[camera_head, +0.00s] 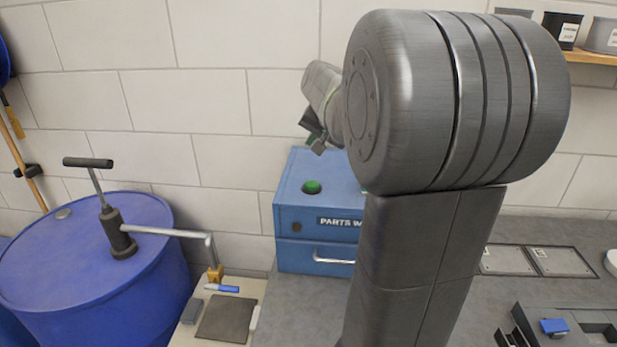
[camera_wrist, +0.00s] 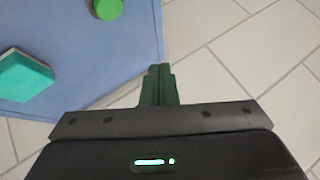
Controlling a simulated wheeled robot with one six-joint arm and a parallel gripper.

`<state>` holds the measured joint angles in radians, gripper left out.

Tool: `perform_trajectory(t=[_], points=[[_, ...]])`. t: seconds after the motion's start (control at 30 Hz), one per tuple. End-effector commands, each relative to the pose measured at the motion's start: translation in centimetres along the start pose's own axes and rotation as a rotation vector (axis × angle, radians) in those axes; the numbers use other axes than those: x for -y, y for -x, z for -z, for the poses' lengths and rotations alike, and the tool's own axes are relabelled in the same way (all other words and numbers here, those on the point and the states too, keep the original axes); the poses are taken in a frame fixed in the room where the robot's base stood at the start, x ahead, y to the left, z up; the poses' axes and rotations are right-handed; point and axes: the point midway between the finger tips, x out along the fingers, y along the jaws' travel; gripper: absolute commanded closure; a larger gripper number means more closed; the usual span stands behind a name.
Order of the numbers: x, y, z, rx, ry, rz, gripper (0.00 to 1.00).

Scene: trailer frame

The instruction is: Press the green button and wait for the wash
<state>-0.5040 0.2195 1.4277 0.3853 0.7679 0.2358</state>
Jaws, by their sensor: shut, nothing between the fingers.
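The green button (camera_head: 312,187) is a round cap on top of the blue parts washer (camera_head: 290,215), near its left end. In the wrist view the green button (camera_wrist: 107,9) shows at the top edge, on the blue washer top (camera_wrist: 70,50). My gripper (camera_head: 318,142) is above and behind the button in the head view, apart from it. In the wrist view my gripper (camera_wrist: 159,70) has its fingers together, with nothing between them, just off the washer's edge. My arm hides the washer's right side in the head view.
A teal block (camera_wrist: 24,76) lies or is fixed on the washer top. A blue drum (camera_head: 90,250) with a hand pump (camera_head: 118,235) stands left. A shelf (camera_head: 590,57) is at upper right. The tiled wall (camera_head: 210,90) is close behind the washer.

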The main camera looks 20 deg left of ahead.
Motion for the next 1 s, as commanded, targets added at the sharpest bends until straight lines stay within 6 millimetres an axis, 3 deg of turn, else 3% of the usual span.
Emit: perform_trajectory(t=[0.53,1.0], points=[[-0.5,-0.7,-0.5,0.001,0.0,0.0,1.0],[-3.6,-5.0,-3.6,0.001,0.0,-0.001,1.0]])
